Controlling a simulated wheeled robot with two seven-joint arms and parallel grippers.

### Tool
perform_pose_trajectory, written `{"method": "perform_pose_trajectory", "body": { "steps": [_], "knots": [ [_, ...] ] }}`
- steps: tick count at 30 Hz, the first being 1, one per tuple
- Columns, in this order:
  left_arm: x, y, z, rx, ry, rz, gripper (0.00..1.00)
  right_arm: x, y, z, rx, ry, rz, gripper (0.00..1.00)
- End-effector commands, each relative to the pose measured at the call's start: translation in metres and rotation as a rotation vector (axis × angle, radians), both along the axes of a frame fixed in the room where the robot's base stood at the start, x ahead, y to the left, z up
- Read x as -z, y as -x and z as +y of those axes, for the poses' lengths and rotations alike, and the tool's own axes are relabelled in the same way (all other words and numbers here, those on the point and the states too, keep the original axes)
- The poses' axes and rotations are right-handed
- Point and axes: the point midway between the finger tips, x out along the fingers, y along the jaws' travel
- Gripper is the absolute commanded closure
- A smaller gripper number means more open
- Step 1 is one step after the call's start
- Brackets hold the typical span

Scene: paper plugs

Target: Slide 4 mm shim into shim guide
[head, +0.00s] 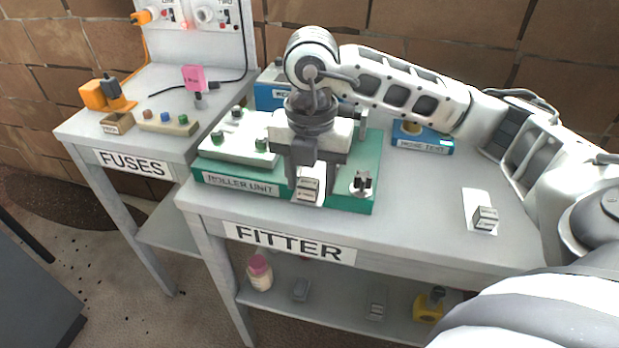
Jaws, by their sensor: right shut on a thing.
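My right gripper (309,186) points down over the front edge of the green roller unit (225,184). It is shut on a small pale block with dark marking, which looks like a shim (308,190); its thickness label is too small to read. I cannot tell whether the block touches the unit. The gripper and wrist hide the middle of the unit, and I cannot make out the shim guide. A similar small block (486,218) sits on a white sheet (476,202) at the right of the table. My left gripper is out of view.
The roller unit carries green knobs (262,145) at left and a metal fitting with a dark top (361,184) at right. A blue labelled box (422,145) stands behind. The FUSES table (75,130) adjoins at left.

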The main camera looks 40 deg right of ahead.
Motion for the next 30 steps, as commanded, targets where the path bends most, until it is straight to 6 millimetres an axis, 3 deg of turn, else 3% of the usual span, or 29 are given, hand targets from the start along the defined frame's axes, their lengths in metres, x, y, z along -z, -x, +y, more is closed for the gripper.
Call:
{"method": "perform_pose_trajectory", "body": {
  "steps": [30],
  "knots": [
    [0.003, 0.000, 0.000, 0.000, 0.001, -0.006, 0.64, 0.000, -0.015, -0.018, 0.002, 0.001, -0.001, 0.78]
  ]
}}
